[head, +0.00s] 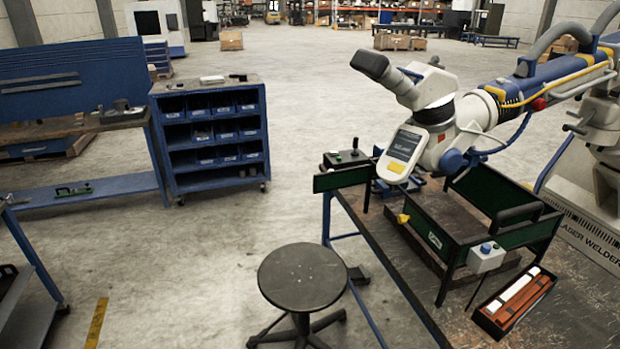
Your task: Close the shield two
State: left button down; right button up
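A laser welding station with dark green shield panels stands on the workbench at the right. One narrow panel (343,179) sticks out to the left at the far end. A long panel (428,236) runs along the near left side, with a small yellow part at its far end. Another panel (510,243) stands out at the right front, by a grey box with a blue button (486,257). A long back panel (490,190) has a black handle. I cannot tell which panel is shield two. The microscope (420,110) hangs above the station. Neither of my grippers is in view.
A black stool (303,277) stands in front of the bench (408,290). A blue bin cabinet (212,138) stands at the left. The floor between them is clear.

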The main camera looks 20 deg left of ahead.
aim_at(332, 180)
jog(key=i+j+u, duration=0.1)
jog(key=j+u, duration=0.2)
jog(key=i+j+u, duration=0.1)
jog(key=j+u, duration=0.2)
jog(key=j, duration=0.2)
jog(key=i+j+u, duration=0.15)
jog(key=j+u, duration=0.15)
jog(key=i+j+u, duration=0.9)
jog(key=i, duration=0.2)
jog(key=i+j+u, duration=0.3)
jog(key=i+z, duration=0.45)
jog(key=i+j+z, duration=0.1)
jog(key=i+z, duration=0.35)
jog(key=i, duration=0.15)
jog(key=i+j+z, duration=0.45)
jog(key=i+z, duration=0.15)
jog(key=z, duration=0.3)
jog(key=i+z, duration=0.2)
jog(key=z, duration=0.25)
jog(key=i+z, duration=0.15)
jog(key=z, duration=0.35)
jog(key=i+j+z, duration=0.15)
jog(key=z, duration=0.3)
jog(key=i+j+z, duration=0.15)
jog(key=z, duration=0.35)
jog(key=i+j+z, duration=0.3)
jog(key=z, duration=0.2)
